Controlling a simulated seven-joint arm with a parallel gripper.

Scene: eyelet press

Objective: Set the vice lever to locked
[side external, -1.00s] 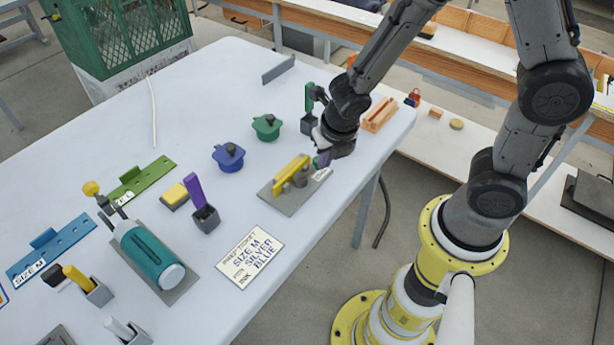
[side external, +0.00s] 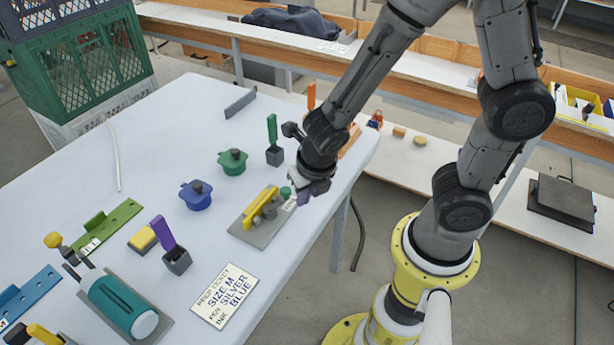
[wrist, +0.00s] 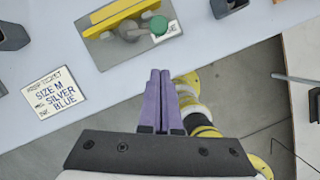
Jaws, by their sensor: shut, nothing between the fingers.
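A grey plate (side external: 245,230) near the table's right edge carries a yellow bar (side external: 262,199) and a short grey lever with a green knob (side external: 285,191). This looks like the vice. In the wrist view the green knob (wrist: 159,25) lies at the plate's right end, beside a white label (wrist: 168,32) that is only partly readable. My gripper (side external: 303,198) is close to the knob on its right, over the table's edge. In the wrist view its purple fingers (wrist: 160,73) are together and empty, with a visible gap between them and the knob.
A white ticket (side external: 224,296) lies in front of the plate. Blue (side external: 197,195) and green (side external: 232,162) lidded pots stand behind it. A teal cylinder device (side external: 117,302) with a yellow-knobbed lever is at the left. A holder with a green tool (side external: 272,130) stands behind my gripper.

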